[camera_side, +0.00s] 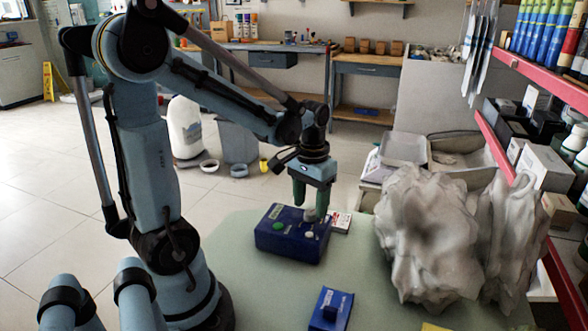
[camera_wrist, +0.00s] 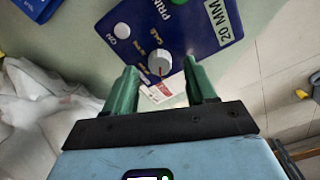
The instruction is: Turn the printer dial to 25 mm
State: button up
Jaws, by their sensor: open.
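The printer (camera_side: 283,240) is a dark blue box on the green table top, with a green button and a white button. Its face also shows in the wrist view (camera_wrist: 195,38), with a "20 MM" label on it. The dial (camera_wrist: 160,62) is a light grey round knob with a red pointer mark directed toward the lower edge of the wrist picture. The small yellow scale words beside it are too blurred to read surely. My gripper (camera_wrist: 161,72) is open, its green fingers on either side of the dial. In the side view my gripper (camera_side: 310,209) points down over the printer; contact cannot be told.
A red-and-white card (camera_side: 341,221) lies beside the printer. A blue piece (camera_side: 331,309) lies toward the table's front, with a yellow note (camera_side: 435,328) to its right. Crumpled grey wrapping (camera_side: 430,240) fills the right side. The table left of the printer is clear.

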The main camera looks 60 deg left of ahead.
jog(key=shift+f, duration=0.85)
jog(key=shift+c, duration=0.3)
grip_shut()
jog(key=shift+m, duration=0.3)
jog(key=m, duration=1.1)
jog(key=shift+m, duration=0.3)
